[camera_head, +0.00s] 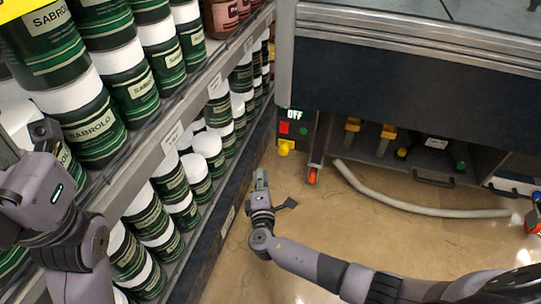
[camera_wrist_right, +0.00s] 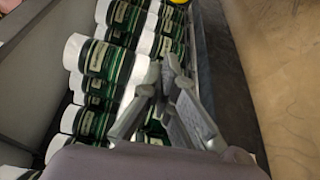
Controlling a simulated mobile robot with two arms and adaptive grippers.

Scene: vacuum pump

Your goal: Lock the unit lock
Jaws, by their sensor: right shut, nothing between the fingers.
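Under the dark cabinet stands a unit with an OFF display (camera_head: 294,114), a red and a green button, and a yellow knob (camera_head: 286,147). An orange-red caster part (camera_head: 313,176) sits at the foot of a post beside it. I cannot tell which part is the unit lock. My right gripper (camera_head: 261,177) is shut and empty, over the floor in front of the unit and apart from it. In the right wrist view the gripper (camera_wrist_right: 168,85) shows against cans. My left arm (camera_head: 48,195) stands at the left by the shelf; its fingertips cannot be made out.
A shelf (camera_head: 165,138) with several green and white cans runs along the left. A pale hose (camera_head: 400,205) lies on the floor at the right. The cabinet (camera_head: 400,75) overhangs low equipment with yellow parts. The floor (camera_head: 330,225) in front is mostly clear.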

